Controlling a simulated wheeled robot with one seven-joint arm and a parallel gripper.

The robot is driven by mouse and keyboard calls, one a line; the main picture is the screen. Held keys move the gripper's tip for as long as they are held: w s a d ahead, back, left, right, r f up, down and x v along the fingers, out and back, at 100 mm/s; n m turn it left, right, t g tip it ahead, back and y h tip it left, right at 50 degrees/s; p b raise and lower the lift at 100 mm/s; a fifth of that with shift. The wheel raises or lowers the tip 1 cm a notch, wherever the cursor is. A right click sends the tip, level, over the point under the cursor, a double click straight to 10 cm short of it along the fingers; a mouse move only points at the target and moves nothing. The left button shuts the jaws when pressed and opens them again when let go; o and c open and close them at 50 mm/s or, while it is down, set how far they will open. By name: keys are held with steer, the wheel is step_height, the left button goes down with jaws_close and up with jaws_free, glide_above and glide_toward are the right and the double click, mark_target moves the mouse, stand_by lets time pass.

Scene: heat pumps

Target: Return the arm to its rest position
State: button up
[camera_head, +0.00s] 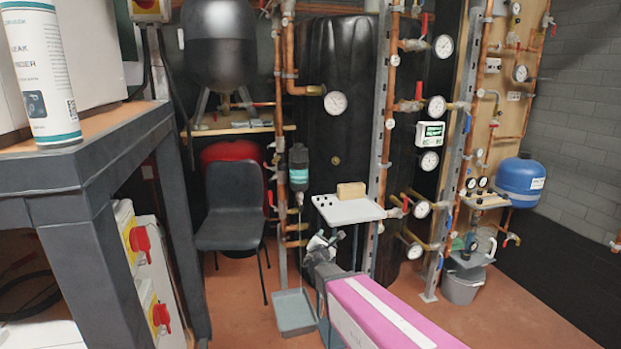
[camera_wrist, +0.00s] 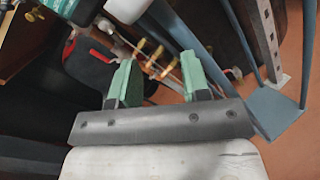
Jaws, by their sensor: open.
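My arm reaches forward from the bottom right in the head view, with a pink and white link. My gripper (camera_head: 322,245) is at its far end, in front of the pipework and below the small grey shelf (camera_head: 340,214). In the wrist view my gripper (camera_wrist: 158,78) shows two green fingers spread apart with nothing held between them. Brass and red-handled pipe fittings (camera_wrist: 150,55) show behind the fingers; I cannot tell how far off they are. The fingertips are small and unclear in the head view.
A workbench (camera_head: 80,165) with a white spray can (camera_head: 42,75) stands close at left. A dark chair (camera_head: 232,205) is behind it. A bottle (camera_head: 299,165) hangs on the pipes above a grey tray (camera_head: 296,318). Open floor lies right of my arm.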

steer(key=s+d+f+m+g+h, duration=0.25)
steer(key=s+d+m+g, duration=0.25)
steer(key=d+m, duration=0.3)
steer(key=s+d+f+m+g+h, duration=0.2)
steer(key=s+d+f+m+g, duration=0.25)
steer(key=d+m, duration=0.4)
steer(key=s+a+f+m+g+y, duration=0.1)
steer(key=s+f+m+g+y, duration=0.1)
steer(key=s+m+g+y, duration=0.2)
steer(key=s+a+f+m+g+y, duration=0.2)
steer(key=s+m+g+y, duration=0.2)
steer(key=s+m, duration=0.2)
steer(key=shift+s+f, duration=0.4)
steer(key=shift+s, duration=0.85)
steer(key=shift+m+y, duration=0.25)
stand_by(3.8)
